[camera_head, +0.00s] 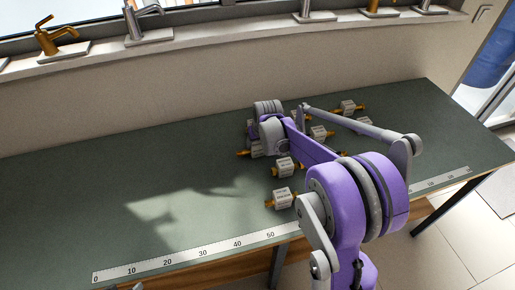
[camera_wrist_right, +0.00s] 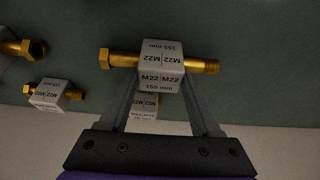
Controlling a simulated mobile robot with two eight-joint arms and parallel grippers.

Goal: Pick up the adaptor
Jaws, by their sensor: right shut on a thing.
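An adaptor (camera_wrist_right: 161,67), a pale block marked M22 and 155 mm with a brass threaded rod through it, is between the fingertips of my right gripper (camera_wrist_right: 160,80) in the right wrist view. The gripper is shut on its block, and the brass ends stick out on both sides. I cannot tell whether it is clear of the table. In the head view my purple right arm (camera_head: 345,195) reaches over the table and hides most of this gripper.
Several similar adaptors stand near, such as one at the front (camera_head: 282,199) and one behind the fingers (camera_wrist_right: 143,105). The green table (camera_head: 150,205) is clear on the left, with a ruler strip (camera_head: 180,259) along its front edge. Taps stand on the sill (camera_head: 210,45) behind.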

